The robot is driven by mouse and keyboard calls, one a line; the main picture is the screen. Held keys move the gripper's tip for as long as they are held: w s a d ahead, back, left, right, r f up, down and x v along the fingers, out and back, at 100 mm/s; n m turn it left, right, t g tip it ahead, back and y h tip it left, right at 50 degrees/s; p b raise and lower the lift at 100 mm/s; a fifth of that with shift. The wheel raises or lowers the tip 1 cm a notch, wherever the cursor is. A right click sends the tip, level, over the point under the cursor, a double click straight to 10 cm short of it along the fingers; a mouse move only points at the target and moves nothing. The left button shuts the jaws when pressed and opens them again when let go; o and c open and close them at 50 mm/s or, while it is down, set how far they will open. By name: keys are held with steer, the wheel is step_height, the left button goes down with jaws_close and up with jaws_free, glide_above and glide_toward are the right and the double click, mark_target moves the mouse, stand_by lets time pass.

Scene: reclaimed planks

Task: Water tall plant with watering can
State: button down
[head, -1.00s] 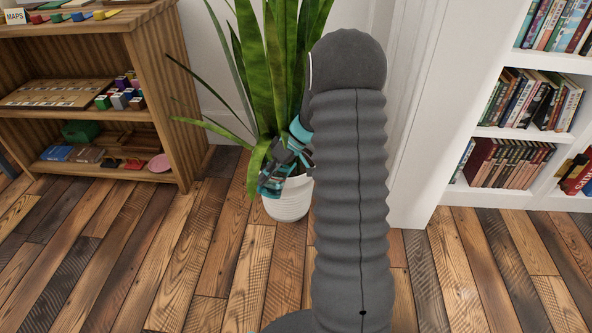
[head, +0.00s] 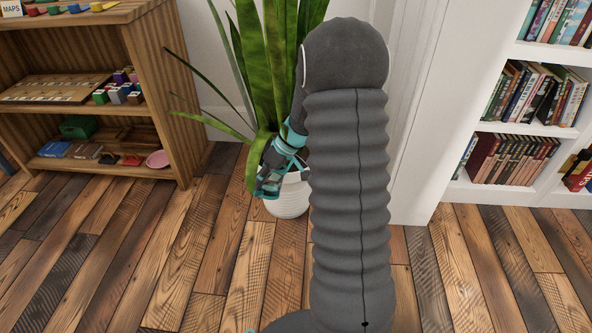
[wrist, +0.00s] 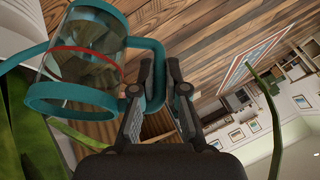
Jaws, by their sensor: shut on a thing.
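The watering can (wrist: 82,62) has a clear body with teal rims, a red band and a teal handle. In the wrist view my gripper (wrist: 160,75) is shut on its handle. Whether water is inside or flowing is not clear. The tall plant (head: 268,75) has long green leaves and stands in a white ribbed pot (head: 287,199). In the head view the can (head: 268,186) is small, in front of the leaves and the pot's left side. My arm hides the plant's right side and part of the pot. Green leaves (wrist: 38,150) also show close beside the can in the wrist view.
A wooden shelf unit (head: 160,100) with toys and boxes stands to the left. A white bookcase (head: 440,140) full of books stands to the right. A wall is close behind the plant. The plank floor (head: 170,260) in front is clear.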

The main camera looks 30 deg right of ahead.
steer(key=shift+s+a+f, duration=0.2)
steer(key=shift+a+f, duration=0.2)
steer(key=shift+f, duration=0.15)
steer(key=shift+s+a+f+t+h, duration=0.15)
steer(key=shift+a+f+h, duration=0.1)
steer(key=shift+f+h, duration=0.15)
steer(key=shift+s+a+f+t+h, duration=0.15)
steer(key=shift+a+f+h, duration=0.15)
steer(key=shift+f, duration=0.15)
step_height(320, 180, down, 6)
steer(key=s+a+n+t+h, duration=0.1)
steer(key=a+h, duration=0.1)
steer(key=shift+a+t+h, duration=0.25)
steer(key=shift+t+h, duration=0.05)
steer(key=shift+h, duration=0.1)
steer(key=shift+f, duration=0.1)
